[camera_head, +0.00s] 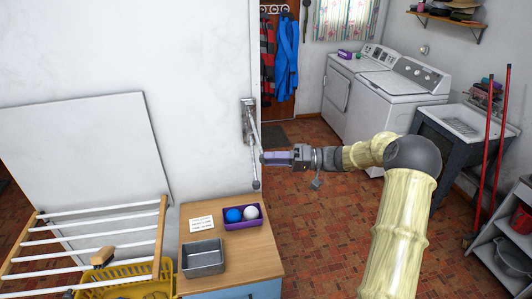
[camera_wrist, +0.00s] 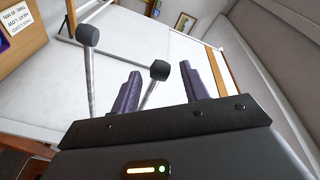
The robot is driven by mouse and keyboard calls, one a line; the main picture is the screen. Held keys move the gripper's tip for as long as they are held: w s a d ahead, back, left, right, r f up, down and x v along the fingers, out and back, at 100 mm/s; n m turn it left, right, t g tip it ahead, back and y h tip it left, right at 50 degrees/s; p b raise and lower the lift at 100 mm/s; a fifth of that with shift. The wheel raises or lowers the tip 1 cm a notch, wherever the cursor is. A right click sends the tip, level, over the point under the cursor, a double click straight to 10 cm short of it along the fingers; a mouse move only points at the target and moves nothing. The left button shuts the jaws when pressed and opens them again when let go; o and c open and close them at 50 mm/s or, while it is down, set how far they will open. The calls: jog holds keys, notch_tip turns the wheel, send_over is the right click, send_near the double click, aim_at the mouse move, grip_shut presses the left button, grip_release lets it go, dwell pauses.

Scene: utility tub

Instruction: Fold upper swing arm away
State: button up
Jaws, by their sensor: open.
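A metal wall bracket (camera_head: 247,108) on the wall's edge carries two thin swing arms. The upper swing arm (camera_head: 255,135) runs to my gripper (camera_head: 268,158), and the lower swing arm (camera_head: 254,170) hangs to a dark end cap below it. In the wrist view, my gripper (camera_wrist: 162,85) has its purple fingers apart. One rod with a black cap, which looks like the upper swing arm (camera_wrist: 150,95), shows between them; contact cannot be told. The other capped rod, the lower swing arm (camera_wrist: 89,80), lies outside the fingers, to the left.
A wooden-topped cabinet (camera_head: 240,260) below holds a purple tray (camera_head: 262,222) with two balls and a metal bin (camera_head: 203,257). A drying rack (camera_head: 100,215) stands at left. Washing machines (camera_head: 400,95) stand behind at right. Open tiled floor (camera_head: 310,225) lies right of the cabinet.

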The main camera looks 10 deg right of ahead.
jog(key=shift+p+x, duration=0.4)
jog(key=shift+x, duration=0.85)
jog(key=shift+w+a, duration=0.2)
jog(key=shift+a, duration=0.05)
